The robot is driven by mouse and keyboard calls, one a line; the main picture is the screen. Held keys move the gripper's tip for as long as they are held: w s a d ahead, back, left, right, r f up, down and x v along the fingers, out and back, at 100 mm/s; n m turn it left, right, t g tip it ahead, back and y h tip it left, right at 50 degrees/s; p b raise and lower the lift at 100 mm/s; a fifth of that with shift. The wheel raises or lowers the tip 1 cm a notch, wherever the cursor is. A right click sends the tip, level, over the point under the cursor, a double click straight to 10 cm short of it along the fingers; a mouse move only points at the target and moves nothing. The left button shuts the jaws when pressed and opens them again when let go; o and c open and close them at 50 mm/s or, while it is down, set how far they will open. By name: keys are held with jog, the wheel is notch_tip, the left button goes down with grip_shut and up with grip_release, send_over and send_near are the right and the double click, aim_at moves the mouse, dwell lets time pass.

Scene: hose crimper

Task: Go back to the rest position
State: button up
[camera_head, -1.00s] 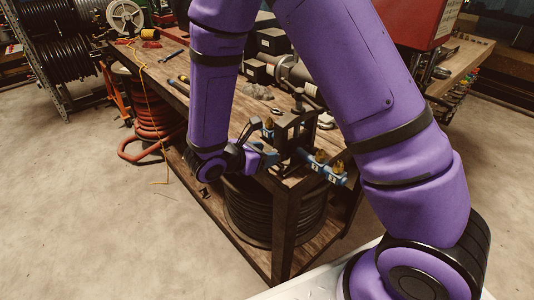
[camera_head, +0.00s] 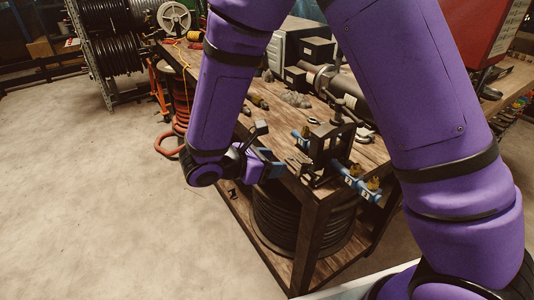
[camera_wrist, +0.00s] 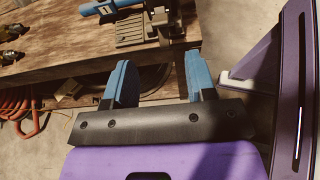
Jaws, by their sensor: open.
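My gripper (camera_head: 270,162) has blue fingers and hangs just off the near left edge of the wooden workbench (camera_head: 372,150). In the wrist view my gripper (camera_wrist: 160,85) shows two blue fingers spread apart with nothing between them. The hose crimper (camera_head: 330,145), a dark block with blue bars, stands on the bench corner to the right of my gripper. Part of the crimper also shows at the top of the wrist view (camera_wrist: 130,30). The fingers look apart from it.
A black hose coil (camera_head: 290,225) sits on the lower shelf. Grey cylinders (camera_head: 345,88) and dark boxes (camera_head: 318,50) stand farther back on the bench. Red hose (camera_head: 168,145) hangs at the left end. The concrete floor (camera_head: 90,190) at left is clear.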

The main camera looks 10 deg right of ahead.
jog(key=s+d+r+m+y, duration=0.6)
jog(key=s+d+r+m, duration=0.2)
jog(key=r, duration=0.4)
jog(key=s+d+r+m+t+y, duration=0.1)
jog(key=s+d+r+m+y, duration=0.5)
jog(key=s+d+r+m, duration=0.2)
jog(key=shift+s+d+r+m+y, duration=0.3)
jog(key=shift+s+r+m, duration=0.65)
jog(key=shift+r+m, duration=1.5)
jog(key=shift+f+m, duration=0.35)
jog(key=shift+f, duration=0.1)
